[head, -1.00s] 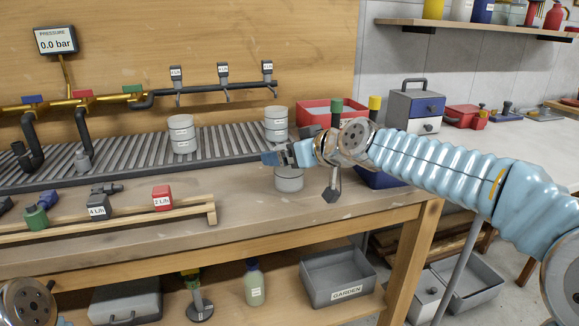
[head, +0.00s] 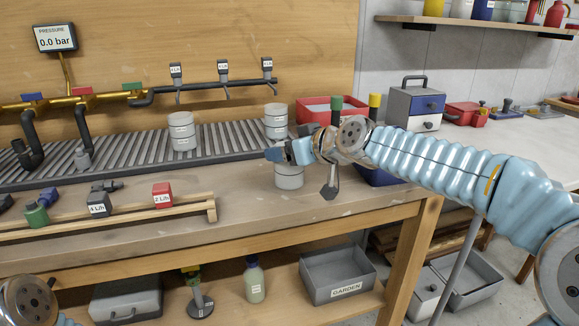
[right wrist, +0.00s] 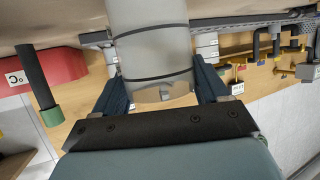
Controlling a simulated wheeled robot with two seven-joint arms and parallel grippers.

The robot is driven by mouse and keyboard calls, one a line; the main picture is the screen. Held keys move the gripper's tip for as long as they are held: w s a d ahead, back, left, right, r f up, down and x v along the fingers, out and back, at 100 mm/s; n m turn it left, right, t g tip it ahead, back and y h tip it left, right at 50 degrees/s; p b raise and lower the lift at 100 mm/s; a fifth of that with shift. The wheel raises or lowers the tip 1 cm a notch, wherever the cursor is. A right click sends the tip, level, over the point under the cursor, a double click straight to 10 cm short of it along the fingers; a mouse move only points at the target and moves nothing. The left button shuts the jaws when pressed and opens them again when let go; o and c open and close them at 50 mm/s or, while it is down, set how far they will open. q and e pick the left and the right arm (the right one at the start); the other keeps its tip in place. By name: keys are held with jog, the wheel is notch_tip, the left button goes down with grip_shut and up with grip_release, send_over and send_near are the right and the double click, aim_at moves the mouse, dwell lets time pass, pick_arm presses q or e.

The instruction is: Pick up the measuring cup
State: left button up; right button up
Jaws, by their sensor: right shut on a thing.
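The measuring cup is a pale grey cylinder (head: 289,179) with dark bands, at the right end of the bench near its front. My right gripper (head: 282,153) is at its upper part in the head view and hides some of it. In the right wrist view the cup (right wrist: 150,45) sits between the two dark fingers of the right gripper (right wrist: 160,82), which is shut on it. I cannot tell whether its base touches the bench. My left gripper is out of view; only a part of my left arm shows at the lower left.
Stacked grey cups (head: 276,122) and another stack (head: 182,131) stand on the ribbed tray (head: 120,160) behind. A red bin (head: 318,108) and a blue-and-grey drawer box (head: 415,105) are to the right. A wooden rack (head: 185,212) with labelled emitters lies front left.

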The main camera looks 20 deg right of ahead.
jog(key=shift+c, duration=0.4)
notch_tip(320, 180, up, 5)
jog(key=p, duration=0.4)
